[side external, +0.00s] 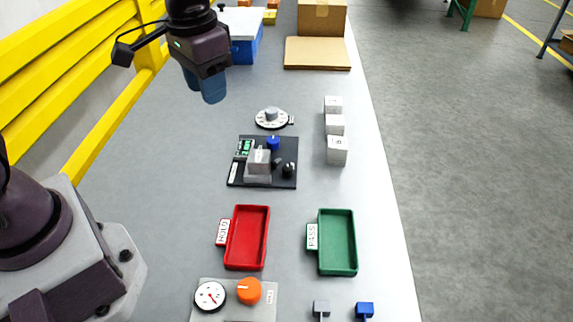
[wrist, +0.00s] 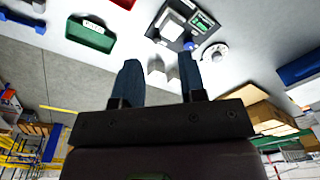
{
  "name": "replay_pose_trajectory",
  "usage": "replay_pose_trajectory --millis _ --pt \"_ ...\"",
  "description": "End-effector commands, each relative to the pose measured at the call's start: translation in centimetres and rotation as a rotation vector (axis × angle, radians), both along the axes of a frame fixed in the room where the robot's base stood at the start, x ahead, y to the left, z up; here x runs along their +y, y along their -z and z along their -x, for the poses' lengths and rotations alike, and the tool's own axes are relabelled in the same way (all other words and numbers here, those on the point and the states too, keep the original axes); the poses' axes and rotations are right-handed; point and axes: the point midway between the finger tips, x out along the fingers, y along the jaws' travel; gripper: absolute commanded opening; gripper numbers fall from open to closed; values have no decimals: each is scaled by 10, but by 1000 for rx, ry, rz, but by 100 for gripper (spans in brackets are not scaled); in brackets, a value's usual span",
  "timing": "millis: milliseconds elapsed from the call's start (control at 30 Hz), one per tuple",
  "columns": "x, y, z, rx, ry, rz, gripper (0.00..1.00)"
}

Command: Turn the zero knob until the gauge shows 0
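A white round gauge (side external: 209,296) with a red needle sits on a grey plate (side external: 236,316) at the bottom of the side view. Its reading is too small to tell. An orange knob (side external: 249,291) with a pale mark on top sits right of the gauge on the same plate. A small label (side external: 271,296) beside it is too small to read. My gripper (side external: 204,92) is high above the table at the far end, well away from gauge and knob. In the wrist view my gripper (wrist: 158,64) has its two fingers apart with nothing held. The gauge and orange knob do not show there.
Between gripper and gauge lie a black panel (side external: 236,180) with a blue knob (side external: 273,143), a dial disc (side external: 271,118), a red tray (side external: 266,228) and a green tray (side external: 354,240). White cubes (side external: 337,150) stand right. A yellow rail (side external: 95,130) runs left.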

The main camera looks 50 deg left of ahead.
Motion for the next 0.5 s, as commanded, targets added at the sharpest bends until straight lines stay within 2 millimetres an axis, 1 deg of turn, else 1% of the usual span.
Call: replay_pose_trajectory --millis 33,100,167,200,300,400,467,500 --pt "-3 16 -16 38 -9 -1 38" --pt "-7 36 -36 71 -28 -2 38" --pt "-11 55 -53 98 -49 -1 38" --pt "-14 68 -63 114 -63 -1 38" --pt "-21 100 -88 140 -109 1 38" --pt "-26 125 -110 146 -160 4 38" --pt "-29 134 -123 136 -196 7 38" --pt "-30 136 -132 120 -222 10 38"
